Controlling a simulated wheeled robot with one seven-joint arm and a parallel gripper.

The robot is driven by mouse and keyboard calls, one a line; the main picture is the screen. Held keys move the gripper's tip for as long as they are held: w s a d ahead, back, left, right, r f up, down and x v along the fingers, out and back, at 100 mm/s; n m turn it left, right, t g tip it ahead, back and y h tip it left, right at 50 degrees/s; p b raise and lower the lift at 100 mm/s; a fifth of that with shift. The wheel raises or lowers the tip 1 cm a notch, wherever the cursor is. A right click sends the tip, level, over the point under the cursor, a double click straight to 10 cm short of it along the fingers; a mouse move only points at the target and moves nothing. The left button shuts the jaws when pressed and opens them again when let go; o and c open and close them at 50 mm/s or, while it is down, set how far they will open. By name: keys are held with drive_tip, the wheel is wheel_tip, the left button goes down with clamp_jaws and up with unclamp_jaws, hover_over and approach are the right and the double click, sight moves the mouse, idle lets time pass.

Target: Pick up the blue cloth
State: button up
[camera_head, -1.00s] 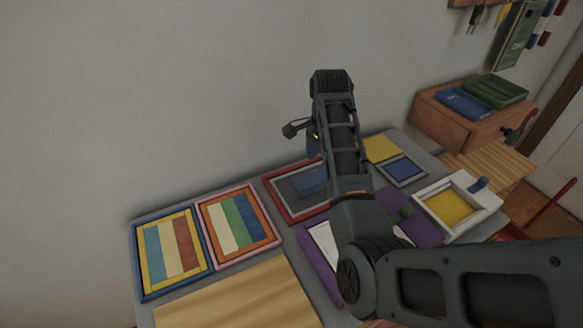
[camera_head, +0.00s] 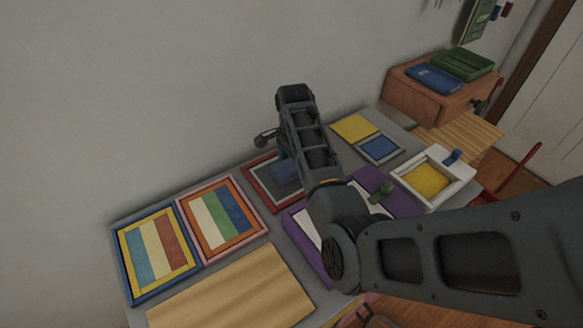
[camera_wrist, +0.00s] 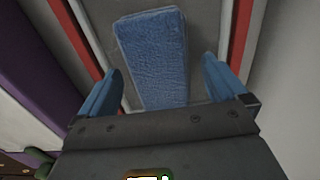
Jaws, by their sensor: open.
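The blue cloth (camera_wrist: 153,55) is a folded, textured rectangle lying on a grey tray with a red rim (camera_wrist: 244,35) in the wrist view. In the head view the cloth (camera_head: 285,171) is partly hidden by my arm, inside the red-rimmed tray (camera_head: 254,184). My gripper (camera_wrist: 160,85) is open, with one blue finger on each side of the cloth's near part. The fingers hold nothing, and gaps show between them and the cloth. Whether the fingertips are at the cloth's height I cannot tell. In the head view my fingers are hidden behind my arm.
Two striped frames (camera_head: 156,250) lie left of the red tray. A wooden board (camera_head: 230,290) lies in front. A purple tray (camera_head: 402,204), a white box with yellow inside (camera_head: 455,186) and a blue panel (camera_head: 379,147) lie right. A wall stands close behind.

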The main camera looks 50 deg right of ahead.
drive_tip(key=c, duration=1.1)
